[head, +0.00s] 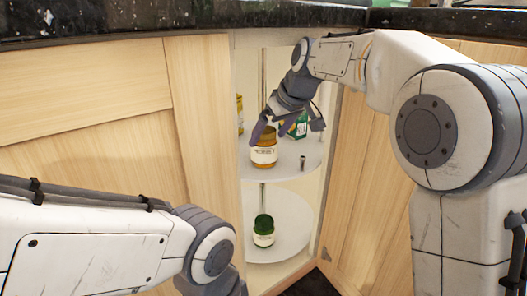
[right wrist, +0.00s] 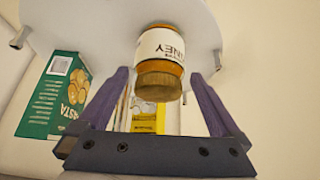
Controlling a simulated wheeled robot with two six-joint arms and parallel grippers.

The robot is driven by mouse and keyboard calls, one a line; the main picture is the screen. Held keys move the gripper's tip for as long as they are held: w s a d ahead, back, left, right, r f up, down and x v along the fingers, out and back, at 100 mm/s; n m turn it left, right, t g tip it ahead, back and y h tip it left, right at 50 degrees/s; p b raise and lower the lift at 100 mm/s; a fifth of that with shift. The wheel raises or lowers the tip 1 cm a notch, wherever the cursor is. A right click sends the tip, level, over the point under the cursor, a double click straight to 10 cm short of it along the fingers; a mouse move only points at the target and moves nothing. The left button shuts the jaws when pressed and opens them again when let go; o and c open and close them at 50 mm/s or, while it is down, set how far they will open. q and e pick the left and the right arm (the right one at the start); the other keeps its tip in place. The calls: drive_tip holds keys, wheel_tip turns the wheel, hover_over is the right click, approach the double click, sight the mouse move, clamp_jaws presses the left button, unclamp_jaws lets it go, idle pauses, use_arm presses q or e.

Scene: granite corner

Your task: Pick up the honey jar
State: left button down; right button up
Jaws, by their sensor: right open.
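The honey jar (head: 264,153) stands on the upper round shelf inside the open corner cabinet. It has a white label and a brown lid. In the right wrist view the honey jar (right wrist: 160,45) appears upside down, with its lid towards me between the fingertips. My right gripper (head: 288,127) is open, with one finger close to the lid in the head view. Its fingers also show in the right wrist view (right wrist: 158,76), one on each side of the lid and apart from it. My left arm enters at the lower left; its gripper is out of view.
A green pasta box (right wrist: 54,95) stands near the right gripper on the same shelf (head: 287,172). A yellow package (right wrist: 146,114) is behind. Cabinet doors and the dark countertop (head: 180,18) border the opening.

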drive_tip(key=shift+w+a+f, duration=0.15)
drive_tip(key=shift+w+a, duration=0.3)
drive_tip(key=shift+w, duration=0.15)
drive_tip(key=shift+w+a+f+b, duration=0.25)
drive_tip(key=shift+w+f+b, duration=0.2)
drive_tip(key=shift+b, duration=0.4)
drive_tip(key=shift+s+r, duration=0.1)
drive_tip(key=shift+c, duration=0.3)
drive_tip(key=c, duration=1.5)
drive_tip(key=shift+r, duration=0.1)
clamp_jaws()
